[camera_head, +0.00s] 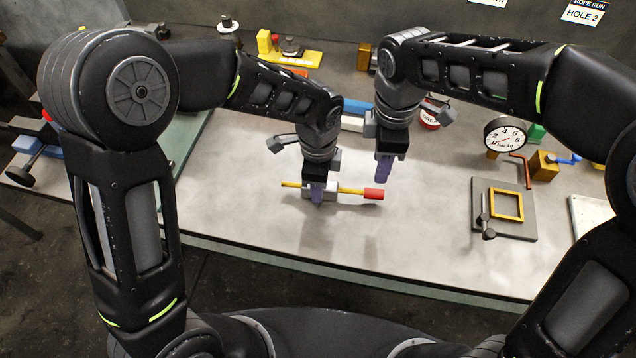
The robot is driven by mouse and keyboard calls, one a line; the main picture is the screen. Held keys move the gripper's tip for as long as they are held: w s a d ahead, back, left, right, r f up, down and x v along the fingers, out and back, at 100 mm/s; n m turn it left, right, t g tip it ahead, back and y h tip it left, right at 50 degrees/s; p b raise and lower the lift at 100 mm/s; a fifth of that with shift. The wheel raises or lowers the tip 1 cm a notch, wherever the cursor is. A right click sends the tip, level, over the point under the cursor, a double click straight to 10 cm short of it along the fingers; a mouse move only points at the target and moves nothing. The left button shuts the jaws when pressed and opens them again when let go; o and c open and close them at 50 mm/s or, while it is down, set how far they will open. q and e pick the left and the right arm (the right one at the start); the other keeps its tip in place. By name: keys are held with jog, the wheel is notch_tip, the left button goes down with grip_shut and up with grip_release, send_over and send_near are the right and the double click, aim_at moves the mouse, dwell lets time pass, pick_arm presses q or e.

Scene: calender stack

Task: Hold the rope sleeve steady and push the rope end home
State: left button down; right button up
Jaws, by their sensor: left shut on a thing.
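The rope sleeve (331,188) is a small pale block lying near the middle of the bench. My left gripper (317,194) is shut on it from above, and its purple fingers hide part of it. A yellow rope (352,190) shows on both sides of the sleeve. Its right part ends in a red rope end (374,194), with a gap of yellow between the red and the sleeve. My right gripper (383,172) hangs fingers-down just above and behind the red end, apart from it. I cannot tell whether its purple fingers are open or shut.
A dial gauge (505,135) and a plate with a yellow frame (507,205) stand to the right. A red can (430,115) and a blue-and-white block (355,115) are behind my grippers. The bench (400,245) is clear in front.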

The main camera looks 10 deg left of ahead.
aim_at(375, 190)
jog(key=shift+o, duration=0.4)
jog(key=shift+o, duration=0.3)
jog(key=shift+d+f, duration=0.15)
jog(key=shift+f, duration=0.05)
jog(key=w+r+g, duration=0.2)
jog(key=shift+w+r+m, duration=0.2)
jog(key=shift+w+m, duration=0.1)
jog(key=shift+w, duration=0.1)
jog(key=f, duration=0.4)
jog(key=s+f, duration=0.1)
jog(key=f, duration=0.3)
jog(key=s+f, duration=0.1)
jog(key=f, duration=0.3)
jog(key=shift+s, duration=0.15)
jog(key=shift+r, duration=0.1)
jog(key=shift+c, duration=0.4)
